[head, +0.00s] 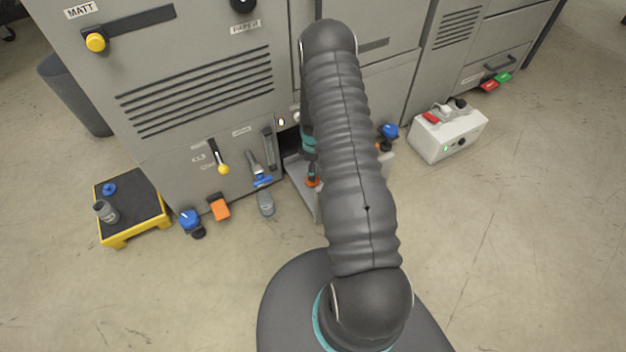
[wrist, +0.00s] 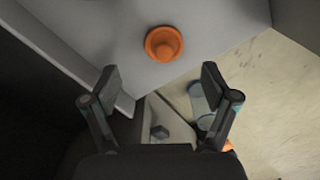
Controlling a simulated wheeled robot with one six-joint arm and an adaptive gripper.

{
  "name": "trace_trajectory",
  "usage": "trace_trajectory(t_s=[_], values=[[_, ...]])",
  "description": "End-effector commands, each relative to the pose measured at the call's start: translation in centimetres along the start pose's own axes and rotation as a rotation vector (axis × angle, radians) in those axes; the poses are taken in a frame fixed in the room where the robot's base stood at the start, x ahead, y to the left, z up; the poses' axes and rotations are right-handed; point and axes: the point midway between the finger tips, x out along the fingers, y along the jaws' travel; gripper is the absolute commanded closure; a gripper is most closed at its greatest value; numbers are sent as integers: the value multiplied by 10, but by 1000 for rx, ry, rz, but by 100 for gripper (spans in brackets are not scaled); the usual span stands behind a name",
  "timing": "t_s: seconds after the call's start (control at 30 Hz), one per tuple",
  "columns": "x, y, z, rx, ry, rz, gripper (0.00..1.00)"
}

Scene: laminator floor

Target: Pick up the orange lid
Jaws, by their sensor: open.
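The orange lid (wrist: 164,43) is round with a raised middle knob and lies on a grey flat surface (wrist: 112,38) in the wrist view. My gripper (wrist: 161,76) is open and empty, its two fingers apart. The lid shows just beyond the fingertips in the picture, roughly centred between them, and no finger touches it. In the head view an orange patch (head: 313,182), probably the lid, shows at the left edge of my arm. My arm hides much of the area around it.
A grey bottle (head: 265,203), an orange block (head: 219,207) and a blue-capped item (head: 190,221) lie on the floor by the grey machine (head: 200,60). A yellow-edged step (head: 121,238) stands left. A white box (head: 449,134) stands right. The front floor is clear.

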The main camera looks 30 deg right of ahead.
Motion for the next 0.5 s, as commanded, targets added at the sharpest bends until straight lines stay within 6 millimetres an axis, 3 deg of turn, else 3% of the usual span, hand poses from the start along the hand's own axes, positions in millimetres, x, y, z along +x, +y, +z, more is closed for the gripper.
trace_trajectory(t_s=[0.23, 0.5], values=[[16, -2, 0, 0, 0, -1, 14], [51, -6, 0, 0, 0, 0, 14]])
